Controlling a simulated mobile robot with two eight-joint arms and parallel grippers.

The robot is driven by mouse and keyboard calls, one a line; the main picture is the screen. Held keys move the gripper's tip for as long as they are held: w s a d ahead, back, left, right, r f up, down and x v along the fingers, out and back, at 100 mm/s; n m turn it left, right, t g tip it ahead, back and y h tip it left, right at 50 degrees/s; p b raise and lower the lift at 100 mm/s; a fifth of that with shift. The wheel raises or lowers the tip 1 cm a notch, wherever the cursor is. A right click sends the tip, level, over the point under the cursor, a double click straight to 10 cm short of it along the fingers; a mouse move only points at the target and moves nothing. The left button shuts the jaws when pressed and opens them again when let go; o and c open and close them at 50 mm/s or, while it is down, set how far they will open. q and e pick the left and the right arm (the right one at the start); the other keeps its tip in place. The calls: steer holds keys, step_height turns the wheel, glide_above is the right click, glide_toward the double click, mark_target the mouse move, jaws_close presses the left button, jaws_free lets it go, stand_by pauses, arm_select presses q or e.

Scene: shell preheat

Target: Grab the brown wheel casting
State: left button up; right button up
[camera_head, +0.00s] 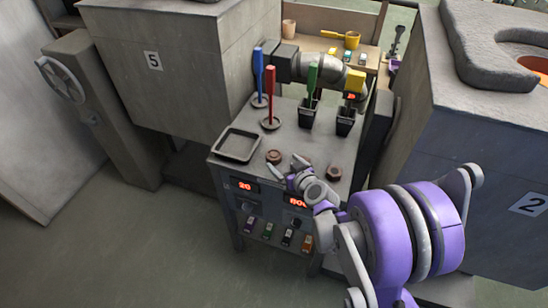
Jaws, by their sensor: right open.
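Small brown round pieces lie on the grey bench top: one at the left (274,156), one partly hidden behind my gripper (304,160) and one at the right (333,172). They are too small for me to tell which is the wheel casting. My right gripper (284,165) is open, with its fingers apart over the front of the bench, just in front of the left brown piece. I see nothing between the fingers, and cannot tell if they touch that piece. My left gripper is not in view.
An empty dark tray (235,145) sits left of the brown pieces. Blue (258,75) and red (270,95) handled tools stand behind them, beside black cups (346,121) holding green and yellow handled tools. Large grey blocks flank the bench, number 5 left (165,90), number 2 right (460,150).

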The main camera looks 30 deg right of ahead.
mark_target(275, 157)
steer(key=x, duration=0.5)
steer(key=shift+w+a, duration=0.25)
steer(key=shift+a, duration=0.15)
steer(key=shift+r, duration=0.1)
steer(key=c, duration=1.5)
